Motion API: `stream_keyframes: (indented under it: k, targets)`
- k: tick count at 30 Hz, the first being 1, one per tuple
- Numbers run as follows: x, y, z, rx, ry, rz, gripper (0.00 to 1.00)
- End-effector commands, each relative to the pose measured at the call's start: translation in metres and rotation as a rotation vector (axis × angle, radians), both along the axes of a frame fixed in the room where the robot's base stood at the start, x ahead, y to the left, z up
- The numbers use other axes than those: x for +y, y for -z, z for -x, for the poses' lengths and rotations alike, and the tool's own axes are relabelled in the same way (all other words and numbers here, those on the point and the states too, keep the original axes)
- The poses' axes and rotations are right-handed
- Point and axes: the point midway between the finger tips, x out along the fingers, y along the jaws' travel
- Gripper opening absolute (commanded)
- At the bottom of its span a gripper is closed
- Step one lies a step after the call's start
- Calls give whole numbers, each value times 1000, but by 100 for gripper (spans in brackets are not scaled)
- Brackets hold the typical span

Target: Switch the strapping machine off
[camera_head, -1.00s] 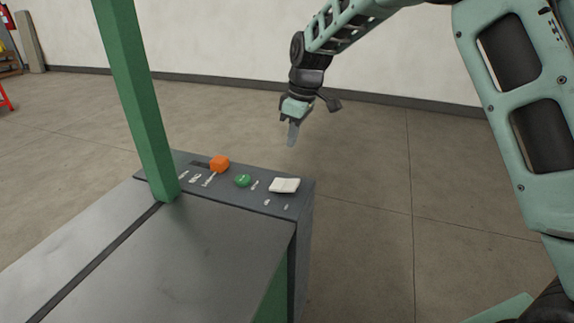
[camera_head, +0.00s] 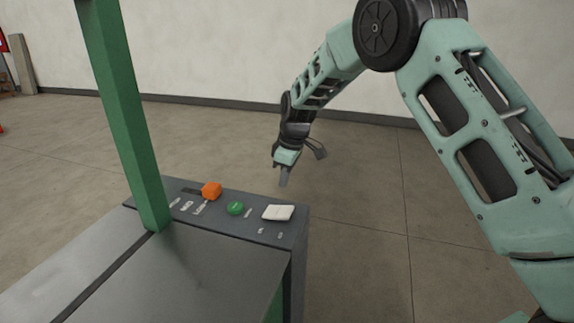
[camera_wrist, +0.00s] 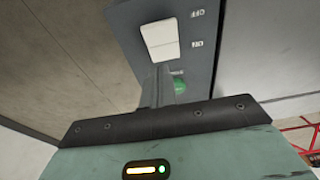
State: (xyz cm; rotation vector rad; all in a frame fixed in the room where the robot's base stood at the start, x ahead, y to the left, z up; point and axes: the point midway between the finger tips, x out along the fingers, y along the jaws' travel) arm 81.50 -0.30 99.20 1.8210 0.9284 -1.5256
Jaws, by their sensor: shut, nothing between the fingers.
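The strapping machine (camera_head: 190,275) has a dark control panel along its far edge. On the panel are an orange knob or block (camera_head: 211,190), a round green button (camera_head: 235,208) and a white rocker switch (camera_head: 278,212). In the wrist view the white rocker (camera_wrist: 161,40) lies beside the printed labels OFF and ON, and the green button (camera_wrist: 180,86) is partly hidden behind my fingers. My gripper (camera_head: 284,178) is shut and empty. It is just above and beyond the white rocker, fingers pointing down, apparently not touching it.
A green upright post (camera_head: 125,115) rises from the machine left of the panel. The floor (camera_head: 360,220) right of and behind the machine is clear up to the pale wall (camera_head: 220,50). Red items show at the far left edge.

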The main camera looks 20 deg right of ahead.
Motion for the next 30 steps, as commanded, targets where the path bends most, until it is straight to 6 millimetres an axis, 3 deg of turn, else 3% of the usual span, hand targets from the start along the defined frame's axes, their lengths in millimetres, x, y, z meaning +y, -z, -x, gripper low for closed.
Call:
stream_keyframes:
  k: [6, 12, 30]
  targets:
    - [5, 42, -3, 3, 1, 1, 0]
    - [-2, 66, 1, 2, 1, 1, 0]
    - [-5, 80, 3, -8, 2, -13, 0]
